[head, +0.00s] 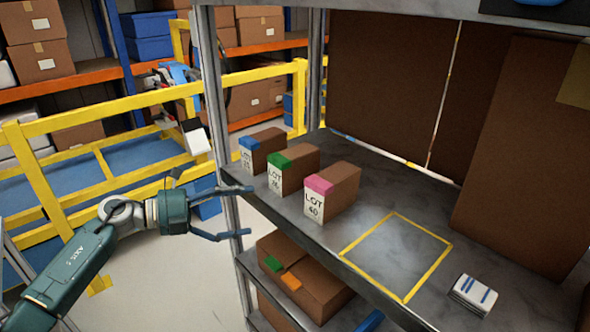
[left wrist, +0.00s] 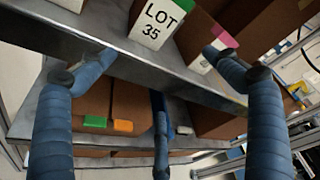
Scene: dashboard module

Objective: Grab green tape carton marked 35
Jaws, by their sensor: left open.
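The green tape carton (head: 293,168) stands on the grey shelf between two other cartons. In the left wrist view its label reads LOT 35, at the top of the picture (left wrist: 158,25). The blue tape carton (head: 262,150) is to its left and the pink tape carton (head: 333,190), marked LOT 40, to its right. My left gripper (head: 247,210) is open and empty, in front of the shelf's front edge and left of the cartons. In the left wrist view its fingers (left wrist: 162,70) are spread below the green tape carton, not touching it. My right gripper is not seen.
A yellow taped square (head: 398,255) on the shelf is empty, with a white box with blue stripes (head: 473,295) beside it. Metal posts (head: 213,90) stand near the cartons. More cartons (head: 305,275) with green and orange tape lie on the lower shelf.

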